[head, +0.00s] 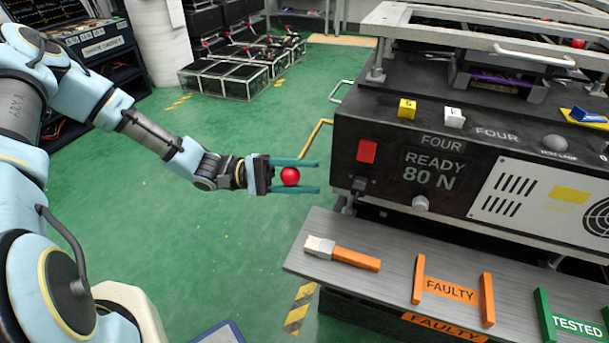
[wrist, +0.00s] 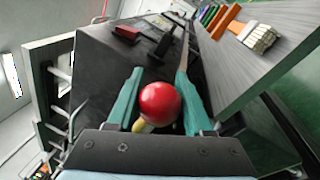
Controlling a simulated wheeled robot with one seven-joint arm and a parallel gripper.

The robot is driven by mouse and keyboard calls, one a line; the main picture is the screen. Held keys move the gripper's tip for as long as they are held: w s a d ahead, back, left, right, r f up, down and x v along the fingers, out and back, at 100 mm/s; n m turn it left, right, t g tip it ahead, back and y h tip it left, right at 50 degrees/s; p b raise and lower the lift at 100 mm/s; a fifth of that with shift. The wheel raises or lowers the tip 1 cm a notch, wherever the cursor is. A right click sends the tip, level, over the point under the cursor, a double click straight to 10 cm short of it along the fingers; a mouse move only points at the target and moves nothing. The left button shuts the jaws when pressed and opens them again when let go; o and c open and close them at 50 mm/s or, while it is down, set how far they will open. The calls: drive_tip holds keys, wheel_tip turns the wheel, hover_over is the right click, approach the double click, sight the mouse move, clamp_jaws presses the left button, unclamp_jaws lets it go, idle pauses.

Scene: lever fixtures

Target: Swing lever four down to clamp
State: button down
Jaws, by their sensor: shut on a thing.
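Lever four has a red ball knob (head: 290,176) on a yellow rod (head: 318,138), at the left side of the black fixture (head: 395,150) marked FOUR, READY 80 N. The rod slopes down from the fixture toward the knob. My gripper (head: 294,176) has its two teal fingers shut on the red knob, one above and one below in the head view. The wrist view shows the knob (wrist: 160,104) between the fingertips, with a bit of the yellow rod beneath it. The rod's pivot end is hard to make out.
A grey shelf (head: 390,265) juts out below the fixture. It holds a brush (head: 343,253) and orange and green brackets marked FAULTY and TESTED. A second, grey handle (head: 340,91) sticks out farther back.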

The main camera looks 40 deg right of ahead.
drive_tip(key=c, duration=0.6)
unclamp_jaws()
drive_tip(key=shift+f, duration=0.3)
drive_tip(key=shift+o, duration=1.4)
drive_tip(key=shift+r, duration=0.1)
drive_tip(key=v, duration=1.1)
drive_tip(key=shift+r, duration=0.1)
